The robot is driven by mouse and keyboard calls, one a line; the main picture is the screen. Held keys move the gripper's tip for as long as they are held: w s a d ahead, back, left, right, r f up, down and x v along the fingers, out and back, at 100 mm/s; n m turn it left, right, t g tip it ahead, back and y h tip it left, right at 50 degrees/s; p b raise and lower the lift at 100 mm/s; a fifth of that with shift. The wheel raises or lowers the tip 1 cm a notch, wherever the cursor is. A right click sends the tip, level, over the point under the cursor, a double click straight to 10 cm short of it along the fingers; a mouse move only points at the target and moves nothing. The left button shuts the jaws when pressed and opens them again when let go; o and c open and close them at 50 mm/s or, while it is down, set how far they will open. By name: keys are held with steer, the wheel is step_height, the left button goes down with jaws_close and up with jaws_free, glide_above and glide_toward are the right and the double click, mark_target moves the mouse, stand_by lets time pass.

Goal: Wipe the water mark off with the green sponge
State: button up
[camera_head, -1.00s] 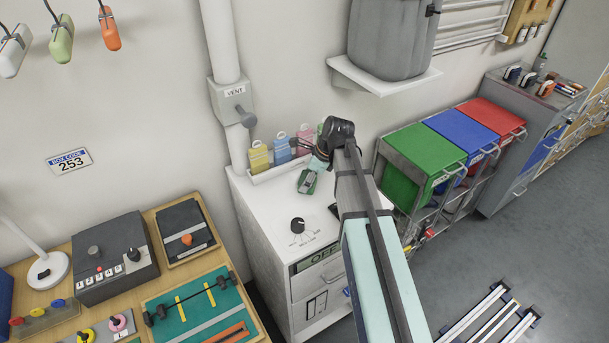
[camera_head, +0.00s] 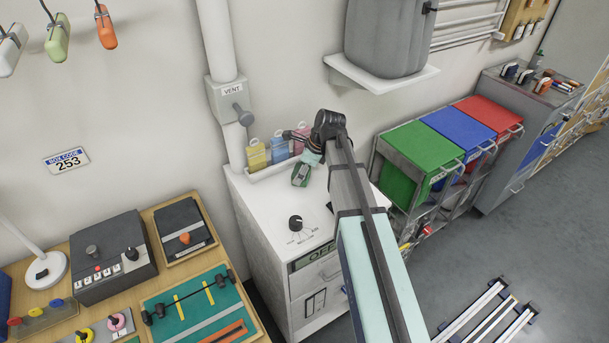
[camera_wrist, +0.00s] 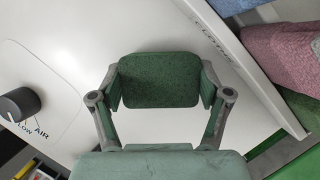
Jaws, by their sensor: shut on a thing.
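My gripper (camera_head: 302,168) is low over the white cabinet top (camera_head: 263,200), in front of the tray at its back edge. In the wrist view my gripper (camera_wrist: 160,88) is shut on the green sponge (camera_wrist: 159,79), with one finger at each side of it. The sponge shows small and partly covered in the head view (camera_head: 300,177). It lies flat against or just over the white top; I cannot tell whether it touches. I see no water mark on the bare parts of the top; the area under the sponge and gripper is hidden.
A tray (camera_head: 271,175) holds yellow, blue and pink items along the wall. A dial (camera_head: 295,222) sits on the cabinet's front part. A grey bin (camera_head: 388,40) on a wall shelf hangs above right. Green, blue and red bins (camera_head: 425,147) stand right.

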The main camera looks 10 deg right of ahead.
steer(key=shift+w+a, duration=0.15)
steer(key=shift+w, duration=0.4)
steer(key=r+p, duration=0.2)
steer(key=shift+w+a+r, duration=0.15)
steer(key=shift+w+r, duration=0.05)
steer(key=shift+r, duration=0.1)
steer(key=shift+r+p, duration=1.95)
steer(key=shift+r, duration=0.7)
